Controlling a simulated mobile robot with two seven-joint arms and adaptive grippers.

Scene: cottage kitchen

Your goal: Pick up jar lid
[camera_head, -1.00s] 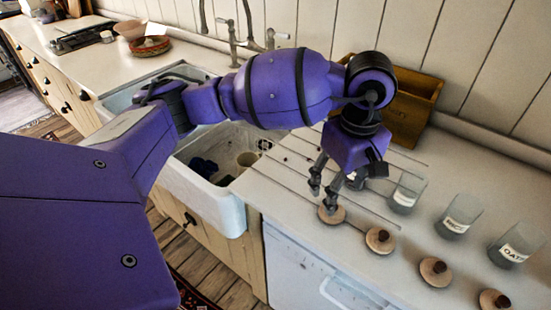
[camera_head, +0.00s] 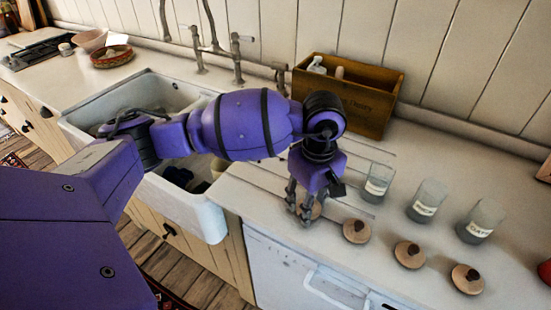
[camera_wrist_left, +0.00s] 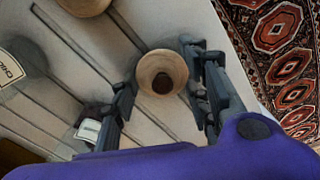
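A round wooden jar lid (camera_head: 315,209) with a dark knob lies on the counter in the head view, partly hidden by my left gripper (camera_head: 304,211). In the left wrist view the lid (camera_wrist_left: 160,65) sits between the two fingers of the left gripper (camera_wrist_left: 163,80), knob towards the camera. The fingers are spread on either side of it, very close to its rim; I cannot tell whether they touch it. More matching lids, a near one (camera_head: 356,231), a middle one (camera_head: 409,255) and a far one (camera_head: 467,279), lie in a row to the right. My right gripper is not in view.
Labelled glass jars (camera_head: 376,185), (camera_head: 426,202) and (camera_head: 480,222) stand behind the lids. A wooden box (camera_head: 370,108) stands against the wall. The white sink (camera_head: 205,222) is left of the gripper. A dishwasher front (camera_head: 290,268) lies below the counter edge.

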